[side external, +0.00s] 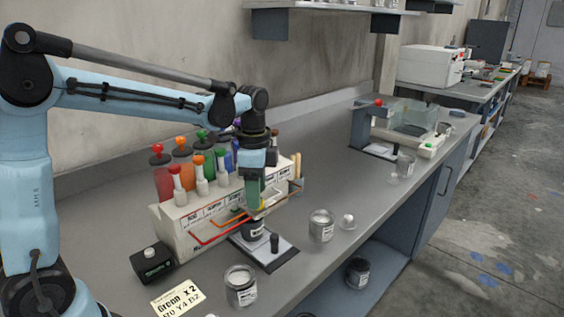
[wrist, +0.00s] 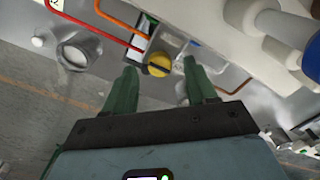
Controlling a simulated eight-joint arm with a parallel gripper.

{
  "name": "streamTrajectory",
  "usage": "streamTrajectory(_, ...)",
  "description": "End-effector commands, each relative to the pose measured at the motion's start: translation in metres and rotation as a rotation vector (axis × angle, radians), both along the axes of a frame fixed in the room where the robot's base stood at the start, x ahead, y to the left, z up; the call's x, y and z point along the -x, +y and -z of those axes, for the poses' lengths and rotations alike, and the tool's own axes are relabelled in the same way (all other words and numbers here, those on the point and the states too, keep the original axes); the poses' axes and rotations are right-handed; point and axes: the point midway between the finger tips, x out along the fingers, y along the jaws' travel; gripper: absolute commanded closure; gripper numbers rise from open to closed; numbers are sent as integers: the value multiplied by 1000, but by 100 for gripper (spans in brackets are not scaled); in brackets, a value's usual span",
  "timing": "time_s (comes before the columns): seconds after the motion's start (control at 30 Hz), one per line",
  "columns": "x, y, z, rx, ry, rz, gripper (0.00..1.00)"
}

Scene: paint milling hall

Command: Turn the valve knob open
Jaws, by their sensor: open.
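The yellow valve knob (wrist: 159,65) with a dark bar across it shows in the wrist view, between the tips of my two green fingers. My gripper (wrist: 160,68) is open, with a finger on each side of the knob; a gap shows, and I cannot tell whether either finger touches it. In the side view my gripper (side external: 254,204) points down at the front of the white dispenser (side external: 182,236), and only a bit of yellow shows by the fingertips. The fingers hide most of the knob there.
Red (side external: 212,236) and orange (side external: 236,222) bent rods stick out of the dispenser beside my gripper. A can (side external: 253,230) stands below on a dark plate (side external: 272,258). Open cans (side external: 321,226) and (side external: 241,286), a black box (side external: 152,262) and a label card (side external: 178,299) are nearby.

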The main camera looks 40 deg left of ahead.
Motion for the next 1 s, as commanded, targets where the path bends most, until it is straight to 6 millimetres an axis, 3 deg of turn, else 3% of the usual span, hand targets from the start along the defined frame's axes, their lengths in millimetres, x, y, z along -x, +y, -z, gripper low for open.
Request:
streamTrajectory(0.2, 0, 0, 15, 0, 0, 0, 43)
streamTrajectory(0.53, 0, 0, 17, 0, 0, 0, 45)
streamTrajectory(0.9, 0, 0, 17, 0, 0, 0, 99)
streamTrajectory(1.0, 0, 0, 17, 0, 0, -3, 99)
